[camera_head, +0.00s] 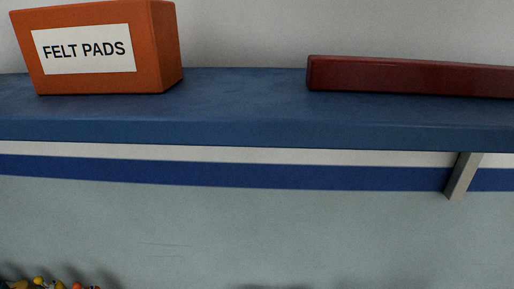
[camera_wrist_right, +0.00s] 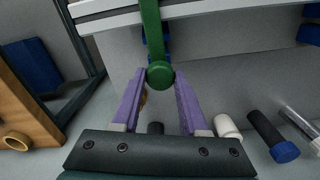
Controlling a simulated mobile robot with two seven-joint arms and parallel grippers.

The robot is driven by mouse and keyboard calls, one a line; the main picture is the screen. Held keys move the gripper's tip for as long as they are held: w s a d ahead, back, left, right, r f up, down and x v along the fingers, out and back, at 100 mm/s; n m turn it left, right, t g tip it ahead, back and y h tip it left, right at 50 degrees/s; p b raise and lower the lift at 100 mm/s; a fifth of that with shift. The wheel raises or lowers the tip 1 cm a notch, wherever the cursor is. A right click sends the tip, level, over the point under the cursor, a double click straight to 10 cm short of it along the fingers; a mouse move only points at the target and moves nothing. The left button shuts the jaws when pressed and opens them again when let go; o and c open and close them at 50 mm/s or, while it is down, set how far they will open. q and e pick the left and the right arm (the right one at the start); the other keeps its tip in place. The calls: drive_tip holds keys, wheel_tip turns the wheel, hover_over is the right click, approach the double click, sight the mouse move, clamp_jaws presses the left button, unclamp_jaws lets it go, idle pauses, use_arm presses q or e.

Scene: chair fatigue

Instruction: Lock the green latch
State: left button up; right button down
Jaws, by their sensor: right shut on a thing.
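The green latch (camera_wrist_right: 152,28) shows in the right wrist view as a bar running down from the top edge to a round knob. My right gripper (camera_wrist_right: 160,76) has its two purple fingers on either side of the knob and is shut on it. Part of the latch's mount behind the bar is hidden. The head view shows neither the latch nor my grippers. My left gripper is in no view.
In the head view, a blue shelf (camera_head: 240,110) carries an orange box labelled FELT PADS (camera_head: 160,50) and a dark red bar (camera_head: 410,76). In the right wrist view, a white cylinder (camera_wrist_right: 227,126) and a black cylinder with a blue end (camera_wrist_right: 268,133) lie near the right finger.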

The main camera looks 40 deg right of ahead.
drive_tip(key=shift+c, duration=2.2)
unclamp_jaws()
drive_tip(key=shift+s, duration=0.1)
wheel_tip(320, 180, up, 10)
drive_tip(key=p, duration=0.6)
drive_tip(key=shift+f, duration=0.1)
